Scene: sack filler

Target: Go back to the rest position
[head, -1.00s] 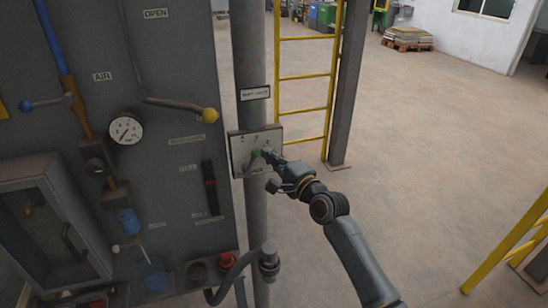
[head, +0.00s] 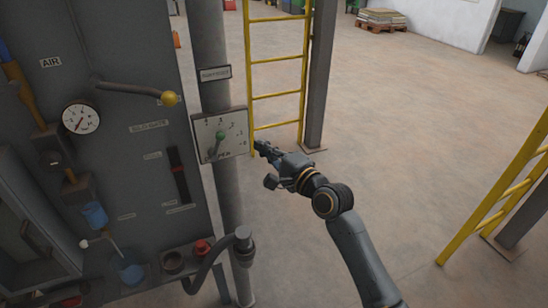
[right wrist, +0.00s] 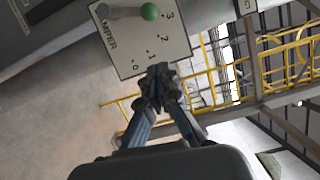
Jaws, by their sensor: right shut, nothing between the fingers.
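My right gripper (head: 262,147) is shut and empty, just right of the damper plate (head: 236,146) on the grey post. The plate is white with numbers along its edge. Its lever has a green knob (head: 220,135). In the right wrist view the gripper (right wrist: 158,72) shows with its fingertips together near the plate's lower edge (right wrist: 136,58). The green knob (right wrist: 149,11) is apart from the fingers there. My left gripper is in neither view.
A grey control panel (head: 130,140) with a gauge (head: 80,118) and a yellow-knobbed lever (head: 170,98) stands at left. A yellow ladder (head: 276,96) and a dark column (head: 322,70) stand behind the gripper. A yellow railing (head: 500,200) is at right. Open floor lies between them.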

